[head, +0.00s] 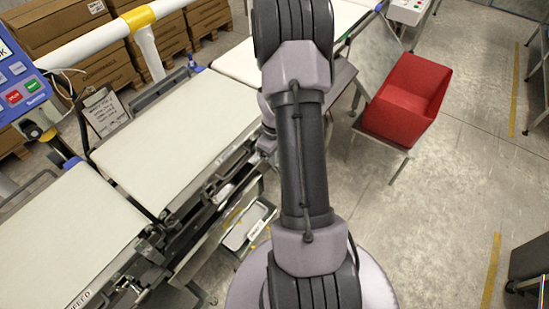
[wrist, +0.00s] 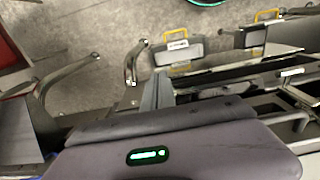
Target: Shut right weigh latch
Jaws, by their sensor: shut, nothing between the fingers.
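My gripper (wrist: 157,92) shows in the wrist view as narrow grey fingers, shut and empty, pointing away from my wrist body. In the head view my arm hides it. The weigh belt (head: 178,130) is a cream-coloured deck with metal fittings along its right side. A grey box with a yellow handle (wrist: 178,50) lies just beyond the fingertips in the wrist view, apparently lower down. A small metal fitting (wrist: 291,73) is on the dark rail to the right of the fingers. I cannot tell which part is the right weigh latch, or whether it is open.
A red bin (head: 408,98) stands right of my arm on a stand. Curved metal legs (wrist: 131,66) show left of the fingers in the wrist view. A blue control panel (head: 20,83) is at the far left. The floor at the right is mostly clear.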

